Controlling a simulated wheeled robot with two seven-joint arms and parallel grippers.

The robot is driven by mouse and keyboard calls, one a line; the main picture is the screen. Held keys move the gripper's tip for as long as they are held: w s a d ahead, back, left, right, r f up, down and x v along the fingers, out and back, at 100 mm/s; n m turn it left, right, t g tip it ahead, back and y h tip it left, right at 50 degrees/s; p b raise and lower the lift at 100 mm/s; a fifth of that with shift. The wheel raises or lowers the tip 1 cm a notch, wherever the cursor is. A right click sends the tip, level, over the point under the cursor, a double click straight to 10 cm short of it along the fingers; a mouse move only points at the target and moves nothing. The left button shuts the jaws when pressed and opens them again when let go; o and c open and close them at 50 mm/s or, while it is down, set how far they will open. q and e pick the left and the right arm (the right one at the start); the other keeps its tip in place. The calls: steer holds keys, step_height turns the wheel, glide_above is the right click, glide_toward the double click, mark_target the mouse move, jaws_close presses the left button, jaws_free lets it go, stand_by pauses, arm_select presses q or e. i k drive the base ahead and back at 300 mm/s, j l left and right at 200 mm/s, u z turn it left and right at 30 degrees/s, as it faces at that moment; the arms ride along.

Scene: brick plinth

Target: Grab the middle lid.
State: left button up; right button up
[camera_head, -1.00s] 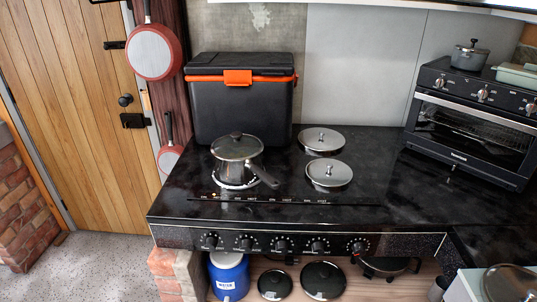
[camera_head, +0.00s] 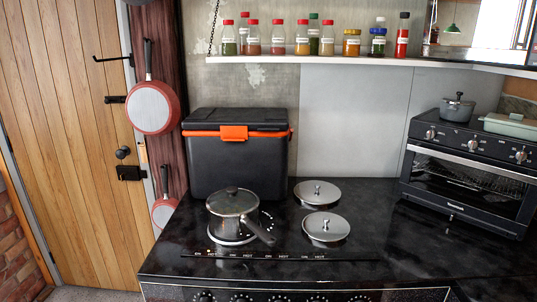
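A saucepan (camera_head: 231,222) with a dark, glassy lid (camera_head: 234,200) stands on the left burner of the black cooktop, its handle pointing to the lower right. Right of it lie two round silver lids with small knobs. The rear silver lid (camera_head: 316,193) is near the box, and the front silver lid (camera_head: 326,228) is closer to the cooktop's front. I cannot tell which lid is the middle one. Neither of my grippers is in view.
A black box with an orange latch (camera_head: 234,133) stands behind the saucepan. A toaster oven (camera_head: 465,180) stands at the right. A shelf with several spice jars (camera_head: 328,38) hangs above. The dark counter (camera_head: 400,235) right of the lids is clear.

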mark_target(232, 200)
steer(key=j+z, duration=0.15)
steer(key=z, duration=0.25)
steer(key=j+z, duration=0.15)
steer(key=z, duration=0.25)
steer(key=j+z, duration=0.2)
steer(key=z, duration=0.25)
steer(key=j+z, duration=0.15)
steer(key=z, duration=0.25)
steer(key=k+j+z, duration=0.15)
steer(key=j, duration=0.25)
steer(key=k+j+z, duration=0.2)
steer(key=j, duration=0.25)
steer(key=k+j+z, duration=0.15)
steer(key=j, duration=0.25)
steer(key=k+j, duration=0.2)
steer(key=j, duration=0.1)
